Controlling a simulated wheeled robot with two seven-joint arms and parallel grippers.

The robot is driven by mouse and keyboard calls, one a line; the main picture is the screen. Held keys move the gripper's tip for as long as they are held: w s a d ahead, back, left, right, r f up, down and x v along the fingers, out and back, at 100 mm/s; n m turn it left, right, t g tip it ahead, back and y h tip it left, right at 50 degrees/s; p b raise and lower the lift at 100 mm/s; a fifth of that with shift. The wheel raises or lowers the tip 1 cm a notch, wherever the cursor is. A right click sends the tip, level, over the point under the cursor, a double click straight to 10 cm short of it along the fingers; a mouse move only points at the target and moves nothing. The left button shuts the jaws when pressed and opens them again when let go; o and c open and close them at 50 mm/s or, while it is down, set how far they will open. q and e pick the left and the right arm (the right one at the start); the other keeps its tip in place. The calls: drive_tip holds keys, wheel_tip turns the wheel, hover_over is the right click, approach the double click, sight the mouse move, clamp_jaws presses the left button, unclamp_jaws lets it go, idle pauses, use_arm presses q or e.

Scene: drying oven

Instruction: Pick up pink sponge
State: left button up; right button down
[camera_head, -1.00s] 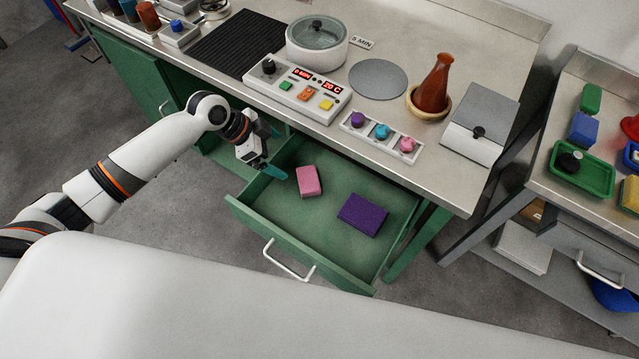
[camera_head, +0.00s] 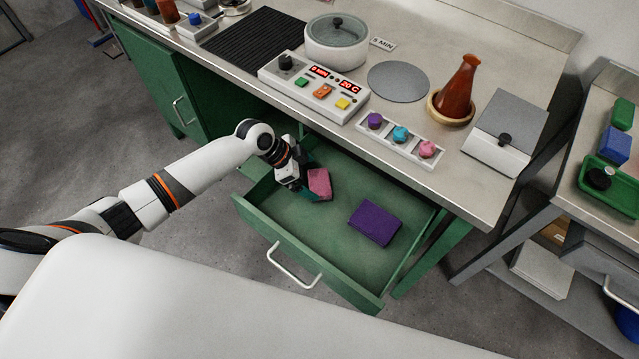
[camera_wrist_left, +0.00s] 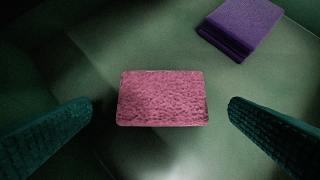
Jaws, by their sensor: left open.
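The pink sponge (camera_head: 319,182) lies in the open green drawer (camera_head: 280,237), near its left back part. It also shows in the left wrist view (camera_wrist_left: 162,98), centred between my fingers. My left gripper (camera_head: 314,190) is open and reaches down into the drawer at the sponge. In the left wrist view its two dark teal fingers (camera_wrist_left: 160,125) stand one on each side of the sponge, with a gap on both sides. My right gripper is not in view.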

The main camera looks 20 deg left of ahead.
sight(322, 182)
use_arm(q)
drive_tip(key=x, duration=0.4)
drive_tip(key=shift+w+d+f, duration=0.1)
drive_tip(key=shift+d+f, duration=0.1)
drive_tip(key=shift+d, duration=0.2)
drive_tip(key=c, duration=1.1)
drive_tip(key=shift+o, duration=0.2)
drive_tip(key=shift+d+r, duration=0.15)
drive_tip(key=shift+r, duration=0.25)
wheel_tip(322, 182, up, 6)
drive_tip(key=shift+r, duration=0.25)
drive_tip(key=s+d, duration=0.2)
drive_tip(key=d, duration=0.3)
drive_tip(key=s+d, duration=0.3)
drive_tip(key=d, duration=0.3)
drive_tip(key=s+d+b, duration=0.1)
drive_tip(key=s+d, duration=0.2)
drive_tip(key=d, duration=0.2)
drive_tip(key=shift+d+f, duration=0.15)
drive_tip(key=shift+d, duration=0.05)
drive_tip(key=shift+s+d, duration=0.35)
drive_tip(key=shift+d, duration=0.3)
